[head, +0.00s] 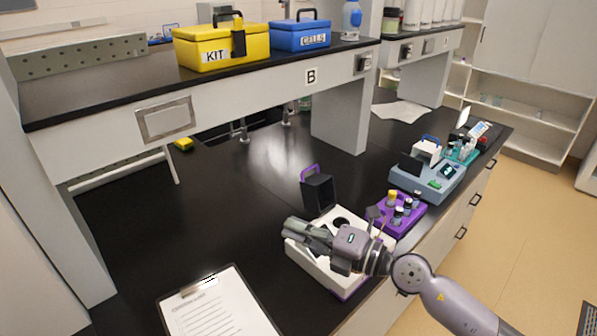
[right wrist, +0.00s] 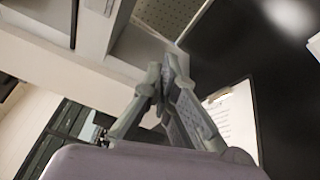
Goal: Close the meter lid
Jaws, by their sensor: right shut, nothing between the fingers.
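A white meter with a purple base (head: 310,267) sits on the black bench, and its dark lid with a purple handle (head: 318,192) stands upright, open, at its back. A round dark opening shows in its top. My right gripper (head: 291,231) is shut and empty, above the white meter's left part, in front of and lower than the lid, apart from it. In the right wrist view the right fingers (right wrist: 167,75) meet with nothing between them. A second, blue-grey meter (head: 432,187) stands farther right with a dark flap up. My left gripper is not in view.
A purple vial rack (head: 411,222) with several vials stands right of the white meter, close to my arm. A clipboard (head: 222,305) lies at the front left. A raised shelf (head: 270,80) carries a yellow kit box (head: 215,45) and a blue box (head: 300,34). The bench's left middle is clear.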

